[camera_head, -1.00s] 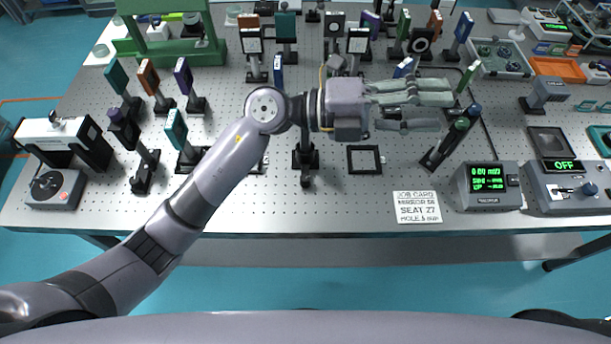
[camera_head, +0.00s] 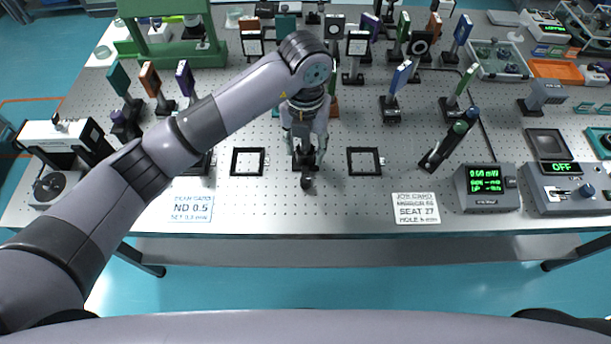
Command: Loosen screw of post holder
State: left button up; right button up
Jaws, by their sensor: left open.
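A black post holder (camera_head: 305,160) stands on the optical table between two square black frames. Its base and a dark round knob (camera_head: 307,183) show at its front. My left gripper (camera_head: 305,138) points down over the post holder, with its fingers on either side of the upper part. The fingers are open; whether they touch the holder I cannot tell. The screw itself is too small to make out, and the gripper hides the top of the holder. My right gripper is not in view.
Square black frames lie left (camera_head: 248,162) and right (camera_head: 364,161) of the holder. A job card (camera_head: 415,208) and a filter card (camera_head: 191,207) lie near the front edge. Mounted optics crowd the back. A display box (camera_head: 487,187) stands at right.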

aim_at(306, 179)
pick_arm(q)
notch_tip(306, 179, down, 14)
jog(key=p, duration=0.2)
jog(key=shift+r+p, duration=0.25)
jog(key=shift+p, duration=0.15)
grip_shut()
